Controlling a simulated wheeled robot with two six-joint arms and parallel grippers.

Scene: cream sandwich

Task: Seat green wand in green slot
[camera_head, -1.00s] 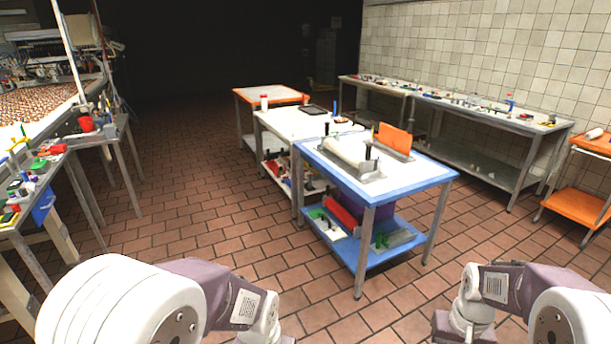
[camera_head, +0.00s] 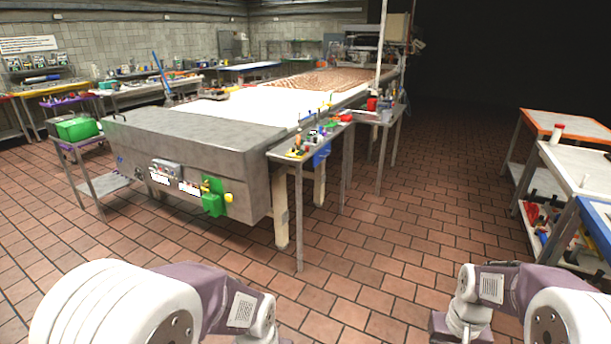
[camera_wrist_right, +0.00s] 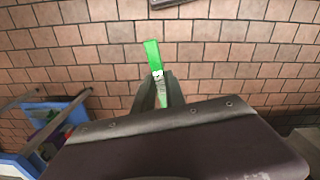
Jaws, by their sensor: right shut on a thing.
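My right gripper (camera_wrist_right: 160,84) is shut on the green wand (camera_wrist_right: 152,51) in the right wrist view. The wand's flat bright green end sticks out beyond the fingertips over the tiled floor, and a paler stretch shows between the fingers. In the head view only my arm links show at the bottom; both grippers are out of that picture. A green slot cannot be made out for certain. Green fittings (camera_head: 212,198) sit on the end panel of the grey conveyor, and small green items lie on the narrow side table (camera_head: 283,155).
The long conveyor (camera_head: 195,130) fills the centre-left. A green box (camera_head: 77,128) sits on a stand at its left. Workbenches (camera_head: 590,165) stand at the right edge. The tiled floor (camera_head: 430,200) between the side table and the benches is clear.

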